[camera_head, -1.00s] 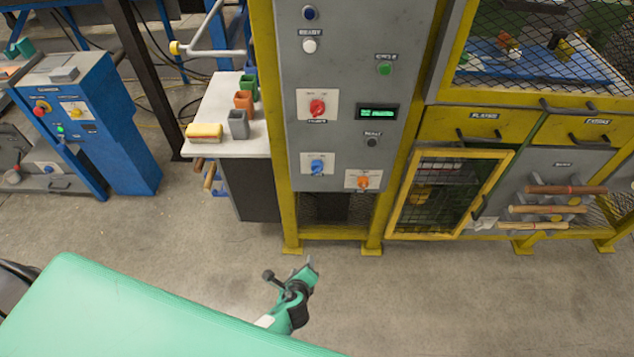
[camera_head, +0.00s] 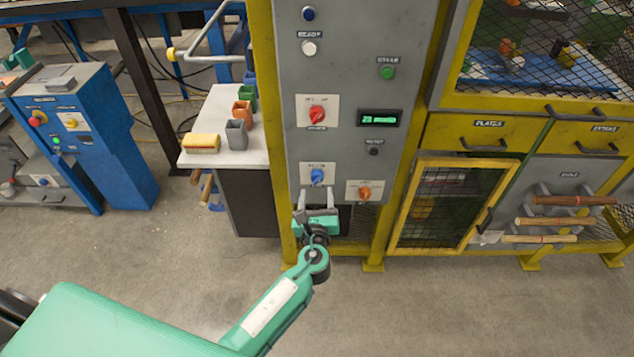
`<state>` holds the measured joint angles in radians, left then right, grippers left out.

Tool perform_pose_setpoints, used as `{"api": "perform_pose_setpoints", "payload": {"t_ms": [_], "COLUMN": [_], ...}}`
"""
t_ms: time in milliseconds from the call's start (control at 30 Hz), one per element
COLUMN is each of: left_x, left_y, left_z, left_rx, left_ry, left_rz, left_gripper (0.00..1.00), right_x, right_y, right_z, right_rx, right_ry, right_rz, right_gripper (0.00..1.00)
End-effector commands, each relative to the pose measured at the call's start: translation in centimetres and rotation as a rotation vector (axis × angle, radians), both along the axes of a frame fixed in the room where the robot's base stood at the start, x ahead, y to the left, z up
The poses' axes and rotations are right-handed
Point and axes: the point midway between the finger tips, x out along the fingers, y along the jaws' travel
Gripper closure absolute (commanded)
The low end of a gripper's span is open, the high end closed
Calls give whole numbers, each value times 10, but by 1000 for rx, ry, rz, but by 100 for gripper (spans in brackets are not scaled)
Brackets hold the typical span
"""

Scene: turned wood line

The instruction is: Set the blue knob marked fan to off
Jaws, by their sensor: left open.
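The blue knob (camera_head: 317,176) sits on a white plate low on the grey control panel (camera_head: 345,90). Its label is too small to read. My left gripper (camera_head: 318,197) is just below the knob, fingers pointing up toward the panel. Its two fingers are spread apart with nothing seen between them. I cannot tell whether the fingertips touch the panel. My right gripper is not in the picture.
An orange knob (camera_head: 364,191) is right of the blue one, and a red knob (camera_head: 317,112) is above. A green display (camera_head: 380,118) is beside the red knob. Yellow posts frame the panel. A white side table (camera_head: 222,153) with small cups stands left. The floor in front is clear.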

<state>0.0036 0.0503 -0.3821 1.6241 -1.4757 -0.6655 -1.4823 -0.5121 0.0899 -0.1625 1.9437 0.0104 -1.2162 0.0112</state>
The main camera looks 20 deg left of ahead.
Motion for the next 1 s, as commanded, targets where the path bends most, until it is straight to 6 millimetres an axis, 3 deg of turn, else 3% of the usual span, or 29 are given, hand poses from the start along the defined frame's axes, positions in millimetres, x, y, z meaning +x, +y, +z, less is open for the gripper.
{"api": "perform_pose_setpoints", "payload": {"t_ms": [100,300,700,933,1000], "left_x": [23,45,52,52,51], "left_y": [6,13,15,15,15], "left_z": [0,0,-1,-1,-1], "left_rx": [0,-1,-2,-2,-2], "left_ry": [-1,0,0,0,0], "left_rz": [0,1,0,0,0], "left_gripper": [46,46,46,90,91], "right_x": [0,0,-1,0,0], "right_y": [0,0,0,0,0], "right_z": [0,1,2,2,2], "right_rx": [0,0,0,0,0], "right_ry": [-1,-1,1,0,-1], "right_rz": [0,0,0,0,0], "right_gripper": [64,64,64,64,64]}}
